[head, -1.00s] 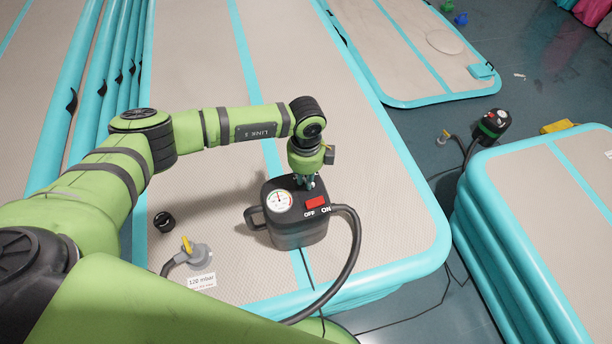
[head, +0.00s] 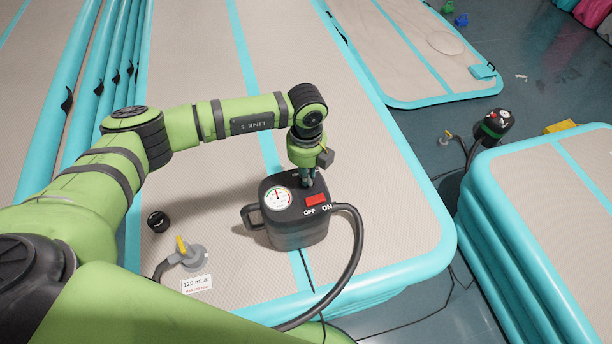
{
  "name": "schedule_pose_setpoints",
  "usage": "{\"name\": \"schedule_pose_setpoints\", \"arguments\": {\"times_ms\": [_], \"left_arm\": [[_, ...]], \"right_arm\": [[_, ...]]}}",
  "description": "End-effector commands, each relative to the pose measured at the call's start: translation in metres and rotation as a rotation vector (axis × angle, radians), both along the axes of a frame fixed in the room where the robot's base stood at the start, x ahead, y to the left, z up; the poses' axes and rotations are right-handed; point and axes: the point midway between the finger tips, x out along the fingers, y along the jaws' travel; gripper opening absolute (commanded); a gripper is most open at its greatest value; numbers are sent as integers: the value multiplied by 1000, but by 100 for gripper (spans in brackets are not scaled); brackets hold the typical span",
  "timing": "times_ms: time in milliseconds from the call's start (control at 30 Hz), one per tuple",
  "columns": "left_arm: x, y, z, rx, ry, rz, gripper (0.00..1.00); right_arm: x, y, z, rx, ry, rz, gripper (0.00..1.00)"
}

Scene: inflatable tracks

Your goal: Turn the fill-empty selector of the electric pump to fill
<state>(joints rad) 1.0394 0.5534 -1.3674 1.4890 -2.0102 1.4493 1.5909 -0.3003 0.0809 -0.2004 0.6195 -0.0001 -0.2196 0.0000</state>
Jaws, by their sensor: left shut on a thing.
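The black electric pump (head: 298,231) stands upright on the grey and turquoise inflatable track. Its top carries a round pressure gauge (head: 277,198) and a red switch (head: 317,200) with OFF and ON lettering. My left gripper (head: 308,182) points down onto the far part of the pump's top, behind the switch, and is shut on a small part there. That part is most likely the fill-empty selector; the fingers hide it and its setting cannot be read. My right gripper is not in view.
A black hose (head: 355,262) curves from the pump's right side. A grey valve fitting with a yellow lever (head: 190,255), a black cap (head: 158,221) and a 120 mbar card (head: 196,285) lie left of the pump. A second pump (head: 493,125) stands on the floor beyond.

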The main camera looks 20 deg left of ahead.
Motion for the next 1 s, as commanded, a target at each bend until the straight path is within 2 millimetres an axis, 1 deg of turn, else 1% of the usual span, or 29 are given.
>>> {"name": "schedule_pose_setpoints", "arguments": {"times_ms": [33, 600, 800, 1000], "left_arm": [[2, 0, -3, 0, -4, -43, 0], [5, -2, -2, 1, -5, -556, 0], [5, -2, -1, 0, -5, -681, 0], [5, -3, 0, 1, -4, -757, 0]], "right_arm": [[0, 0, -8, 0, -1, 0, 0], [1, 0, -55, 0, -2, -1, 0], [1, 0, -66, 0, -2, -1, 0], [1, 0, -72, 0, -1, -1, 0]]}}
